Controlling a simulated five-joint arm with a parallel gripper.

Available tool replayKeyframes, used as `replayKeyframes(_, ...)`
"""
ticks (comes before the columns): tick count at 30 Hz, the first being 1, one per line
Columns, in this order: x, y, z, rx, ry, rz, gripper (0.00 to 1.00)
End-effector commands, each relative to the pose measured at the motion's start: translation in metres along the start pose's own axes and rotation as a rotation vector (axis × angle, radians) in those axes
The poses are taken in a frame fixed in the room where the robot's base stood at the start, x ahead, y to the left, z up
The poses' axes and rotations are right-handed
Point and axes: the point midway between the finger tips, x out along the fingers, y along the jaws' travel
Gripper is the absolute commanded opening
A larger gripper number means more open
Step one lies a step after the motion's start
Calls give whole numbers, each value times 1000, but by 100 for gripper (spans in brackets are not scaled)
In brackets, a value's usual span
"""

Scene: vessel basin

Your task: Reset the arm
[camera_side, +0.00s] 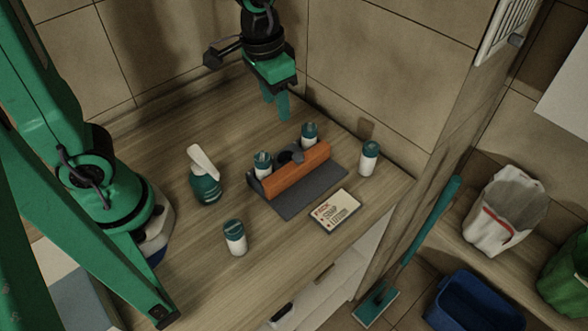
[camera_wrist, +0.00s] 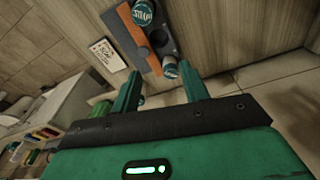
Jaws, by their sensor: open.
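My gripper (camera_side: 279,108) hangs in the air behind the caddy, fingers pointing down, apart and empty. Its two teal fingers also show in the wrist view (camera_wrist: 160,74). The dark grey caddy (camera_side: 310,192) with an orange bar (camera_side: 298,173) lies on the wooden counter. Two white bottles with teal caps stand at its back side, one left (camera_side: 263,162) and one right (camera_side: 309,133); the bar hides their lower parts. A dark round piece (camera_side: 291,154) sits between them. In the wrist view the caddy (camera_wrist: 163,25) is beyond the fingers.
A teal spray bottle (camera_side: 205,185) stands left of the caddy. One capped bottle (camera_side: 234,238) stands at the front, another (camera_side: 369,159) at the right near the wall. A printed card (camera_side: 335,211) lies before the caddy. Tiled walls close the back; a blue bin (camera_side: 470,305) stands below right.

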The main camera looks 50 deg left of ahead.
Motion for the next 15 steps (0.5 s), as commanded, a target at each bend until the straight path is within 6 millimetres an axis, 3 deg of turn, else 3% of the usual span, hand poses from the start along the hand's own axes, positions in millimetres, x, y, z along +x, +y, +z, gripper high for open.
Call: replayKeyframes(15,-58,-43,52,-103,203,-22,45)
